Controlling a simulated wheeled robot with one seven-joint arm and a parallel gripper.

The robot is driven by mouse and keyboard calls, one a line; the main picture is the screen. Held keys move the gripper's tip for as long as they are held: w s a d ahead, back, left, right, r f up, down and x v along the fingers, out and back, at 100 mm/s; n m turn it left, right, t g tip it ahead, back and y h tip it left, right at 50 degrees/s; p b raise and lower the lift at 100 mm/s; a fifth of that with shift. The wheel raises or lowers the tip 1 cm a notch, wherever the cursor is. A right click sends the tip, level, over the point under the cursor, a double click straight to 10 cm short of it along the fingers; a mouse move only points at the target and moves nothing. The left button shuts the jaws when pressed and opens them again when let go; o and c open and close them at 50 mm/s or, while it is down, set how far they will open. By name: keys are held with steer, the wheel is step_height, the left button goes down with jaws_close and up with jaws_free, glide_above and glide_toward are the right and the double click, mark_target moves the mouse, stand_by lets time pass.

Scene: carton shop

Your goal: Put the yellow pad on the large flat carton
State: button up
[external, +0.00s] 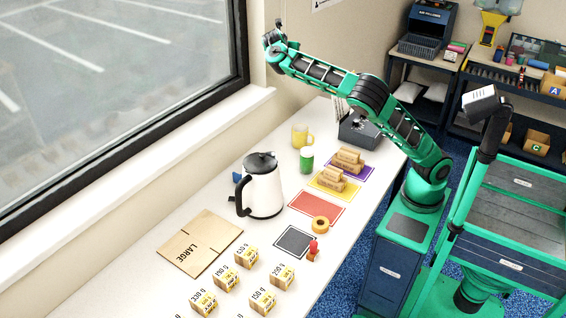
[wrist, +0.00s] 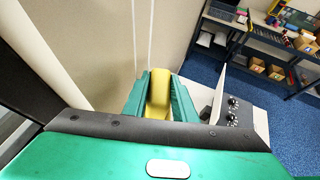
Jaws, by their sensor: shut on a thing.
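My gripper (external: 271,36) is raised high above the far end of the table, near the window frame. In the wrist view its green fingers (wrist: 159,95) are shut on a yellow, rounded block, which I take as the yellow pad (wrist: 158,88). The pad cannot be made out in the external view. The large flat carton (external: 200,243) is brown, marked LARGE, and lies flat on the table by the window sill. Its visible top is bare. My gripper is far from it.
A white kettle (external: 262,190) stands between the carton and the far end. A yellow mug (external: 302,136) and green cup (external: 307,159) stand behind it. Several small boxes (external: 247,255) stand right of and in front of the carton. A yellow mat (external: 322,190) bears brown blocks.

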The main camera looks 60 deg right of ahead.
steer(key=s+a+n+t+y, duration=0.2)
steer(key=a+n+t+y, duration=0.4)
steer(key=a, duration=3.4)
steer(key=s+a+n+t+y, duration=0.1)
steer(key=s+a+n+y, duration=0.15)
steer(key=s+a, duration=0.7)
steer(key=s+a+n+y, duration=0.1)
steer(key=s+a+n, duration=0.35)
steer(key=a, duration=0.75)
steer(key=s+a+n+t+y, duration=0.1)
steer(key=s+a+y, duration=0.1)
steer(key=s+a, duration=0.85)
glide_above(213, 239)
step_height(213, 239, down, 28)
steer(key=shift+w+f, duration=0.1)
steer(key=shift+f, duration=2.1)
steer(key=shift+f, duration=0.1)
